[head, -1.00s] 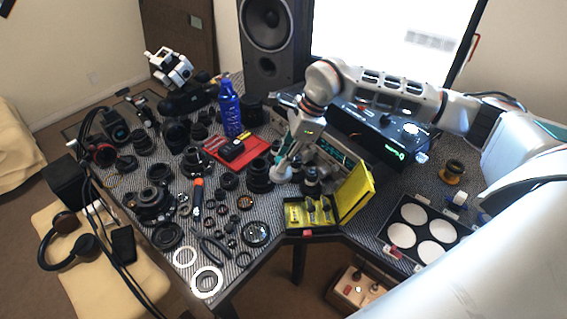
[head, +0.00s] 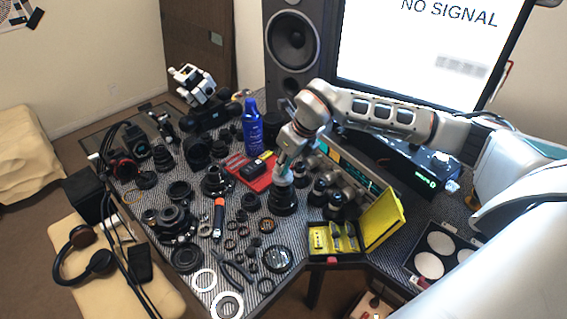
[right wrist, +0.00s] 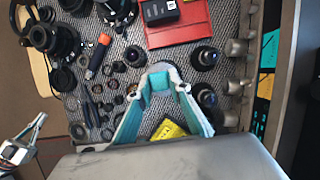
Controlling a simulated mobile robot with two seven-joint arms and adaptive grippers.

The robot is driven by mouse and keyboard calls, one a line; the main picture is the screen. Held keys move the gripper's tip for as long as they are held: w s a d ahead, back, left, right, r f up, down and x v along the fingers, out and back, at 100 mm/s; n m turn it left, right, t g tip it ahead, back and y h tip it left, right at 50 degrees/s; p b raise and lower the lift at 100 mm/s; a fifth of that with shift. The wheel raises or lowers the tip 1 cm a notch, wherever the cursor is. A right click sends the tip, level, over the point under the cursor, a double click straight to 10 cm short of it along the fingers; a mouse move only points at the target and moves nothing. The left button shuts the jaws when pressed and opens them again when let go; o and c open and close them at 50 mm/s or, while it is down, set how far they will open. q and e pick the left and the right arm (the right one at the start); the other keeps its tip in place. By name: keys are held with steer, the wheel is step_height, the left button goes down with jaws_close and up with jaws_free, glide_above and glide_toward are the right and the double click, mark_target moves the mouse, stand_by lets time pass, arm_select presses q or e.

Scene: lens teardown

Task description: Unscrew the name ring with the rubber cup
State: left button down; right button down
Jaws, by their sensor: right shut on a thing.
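My right gripper (head: 284,165) points down over a black lens (head: 282,202) standing upright on the bench. It is shut on a pale grey rubber cup (head: 283,179), which sits at the lens's top end; I cannot tell whether they touch. In the right wrist view, the teal fingers of the right gripper (right wrist: 160,88) are around the grey cup (right wrist: 161,70), and the lens is hidden below. The name ring is hidden under the cup.
A blue bottle (head: 252,128) and a red mat (head: 240,166) lie behind the lens. Small lenses (head: 325,190) and an open yellow case (head: 380,222) are to the right. Loose rings, an orange-handled tool (head: 218,215) and lens parts crowd the left.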

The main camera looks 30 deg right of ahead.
mark_target(286, 170)
step_height(286, 170, down, 2)
steer(key=shift+b, duration=0.5)
steer(key=shift+w+f, duration=0.1)
steer(key=shift+f, duration=0.1)
stand_by(0.4)
steer(key=shift+f, duration=0.2)
stand_by(0.6)
steer(key=shift+f+b, duration=0.35)
steer(key=shift+b, duration=0.05)
stand_by(0.3)
